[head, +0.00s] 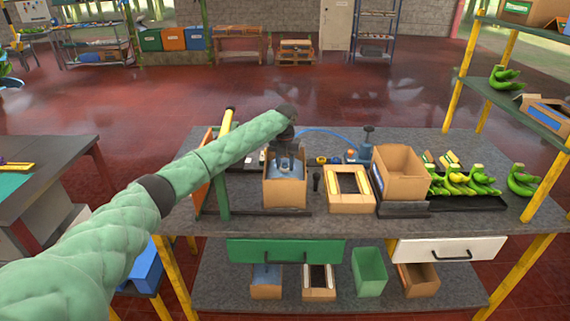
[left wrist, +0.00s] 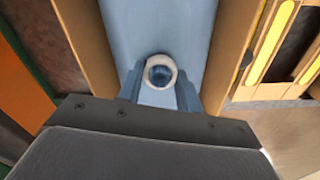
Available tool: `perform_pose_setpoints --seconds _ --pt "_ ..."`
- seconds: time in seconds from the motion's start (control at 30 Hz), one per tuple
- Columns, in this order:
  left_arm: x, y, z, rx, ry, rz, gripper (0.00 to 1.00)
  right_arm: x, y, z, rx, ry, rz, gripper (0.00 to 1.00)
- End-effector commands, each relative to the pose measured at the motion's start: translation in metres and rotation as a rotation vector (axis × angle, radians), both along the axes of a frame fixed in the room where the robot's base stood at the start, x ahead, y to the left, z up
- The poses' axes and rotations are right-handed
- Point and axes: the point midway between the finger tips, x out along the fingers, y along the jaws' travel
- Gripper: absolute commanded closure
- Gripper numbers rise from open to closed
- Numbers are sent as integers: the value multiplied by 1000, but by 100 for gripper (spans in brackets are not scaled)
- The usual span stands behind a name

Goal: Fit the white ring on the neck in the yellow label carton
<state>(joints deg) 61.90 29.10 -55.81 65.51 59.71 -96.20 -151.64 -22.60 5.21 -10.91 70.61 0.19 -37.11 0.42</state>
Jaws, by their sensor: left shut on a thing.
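The carton (head: 285,193) is an open brown box on the table, with a pale blue bag (left wrist: 157,28) inside. I cannot make out a yellow label on it. My left gripper (head: 287,158) points down into its open top. In the left wrist view its two blue-grey fingers (left wrist: 159,90) are closed on the white ring (left wrist: 160,57). The dark blue neck (left wrist: 160,75) shows through the ring's hole, so they look lined up. I cannot tell how far down the ring sits. The ring is hidden in the head view. My right gripper is not in view.
A low carton (head: 350,202) with a dark opening stands to the right, then a taller open box (head: 400,170). Green bananas (head: 465,182) lie on a black tray farther right. A green post (head: 222,185) stands close on the carton's left.

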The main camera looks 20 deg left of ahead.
Motion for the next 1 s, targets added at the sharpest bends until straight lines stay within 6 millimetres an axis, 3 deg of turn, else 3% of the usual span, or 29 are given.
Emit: perform_pose_setpoints --seconds 1.0 --pt "0 0 -8 0 0 0 94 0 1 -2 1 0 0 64"
